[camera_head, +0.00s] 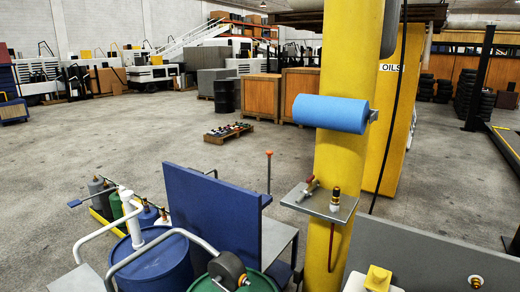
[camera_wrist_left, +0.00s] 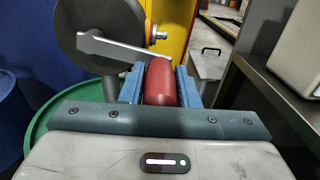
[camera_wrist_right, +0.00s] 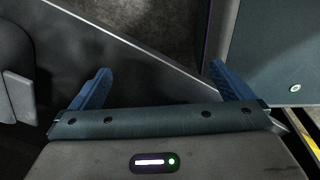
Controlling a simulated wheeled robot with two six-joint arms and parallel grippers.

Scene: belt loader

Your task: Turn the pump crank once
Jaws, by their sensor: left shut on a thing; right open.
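The pump is a dark round housing (camera_head: 227,269) on a green drum (camera_head: 262,284), low in the head view. In the left wrist view the housing (camera_wrist_left: 95,38) has a grey crank arm (camera_wrist_left: 118,48) across its face, running to a red handle (camera_wrist_left: 161,82). My left gripper (camera_wrist_left: 160,92) is shut on the red handle, with a blue finger on each side of it. My right gripper (camera_wrist_right: 163,88) is open and empty. Neither gripper shows in the head view, and the crank handle cannot be made out there.
A blue drum (camera_head: 150,268) with a bent pipe stands left of the pump. A dark blue panel (camera_head: 212,212) rises behind. A yellow post (camera_head: 338,170) carries a blue roll (camera_head: 331,114) and a small shelf (camera_head: 318,204).

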